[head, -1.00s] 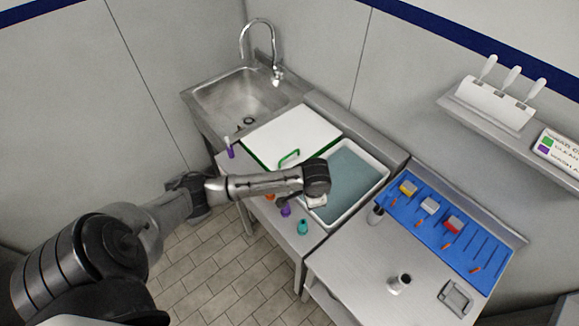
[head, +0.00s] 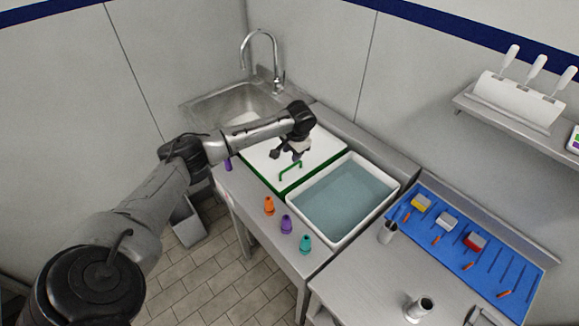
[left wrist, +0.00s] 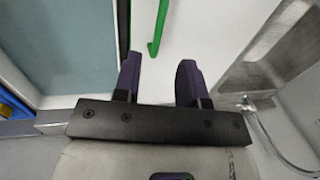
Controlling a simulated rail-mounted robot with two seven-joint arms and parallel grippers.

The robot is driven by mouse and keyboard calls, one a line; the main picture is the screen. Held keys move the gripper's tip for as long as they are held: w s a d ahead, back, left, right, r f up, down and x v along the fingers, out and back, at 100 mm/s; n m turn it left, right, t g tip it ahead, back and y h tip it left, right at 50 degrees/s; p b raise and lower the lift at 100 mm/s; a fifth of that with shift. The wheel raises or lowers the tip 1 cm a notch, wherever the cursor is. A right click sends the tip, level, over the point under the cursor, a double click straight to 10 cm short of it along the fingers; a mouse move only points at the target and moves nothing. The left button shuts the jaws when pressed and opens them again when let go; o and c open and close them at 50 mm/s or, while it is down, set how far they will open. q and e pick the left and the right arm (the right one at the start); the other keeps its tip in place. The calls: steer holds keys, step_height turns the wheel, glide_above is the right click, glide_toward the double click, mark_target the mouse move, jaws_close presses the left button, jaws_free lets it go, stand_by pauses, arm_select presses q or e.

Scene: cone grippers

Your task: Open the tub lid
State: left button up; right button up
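The tub lid (head: 262,158) is a flat white panel with a green edge, lying level beside the open water-filled basin. Its green handle (head: 290,171) stands up near the front right side and also shows in the left wrist view (left wrist: 157,30). My left gripper (head: 286,156) hangs over the lid, just behind the handle in the head view. Its two dark fingers (left wrist: 159,80) are apart with nothing between them in the left wrist view. The handle lies ahead of the fingertips, apart from them. My right gripper is in neither view.
The white basin (head: 388,184) of water is right of the lid; a steel sink (head: 200,108) with a tall tap is at left. Orange (head: 269,206), purple (head: 287,224) and teal (head: 305,244) cone pieces stand along the front edge. A blue tool mat (head: 480,277) is at right.

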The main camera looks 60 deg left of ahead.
mark_target(289, 167)
arm_select(q)
steer(key=f, duration=0.2)
steer(key=a+f, duration=0.1)
steer(key=f, duration=0.5)
steer(key=shift+s+a+b, duration=0.1)
steer(key=shift+a+b, duration=0.15)
steer(key=shift+b, duration=0.15)
steer(key=shift+c, duration=0.2)
jaws_close()
steer(key=shift+r, duration=0.1)
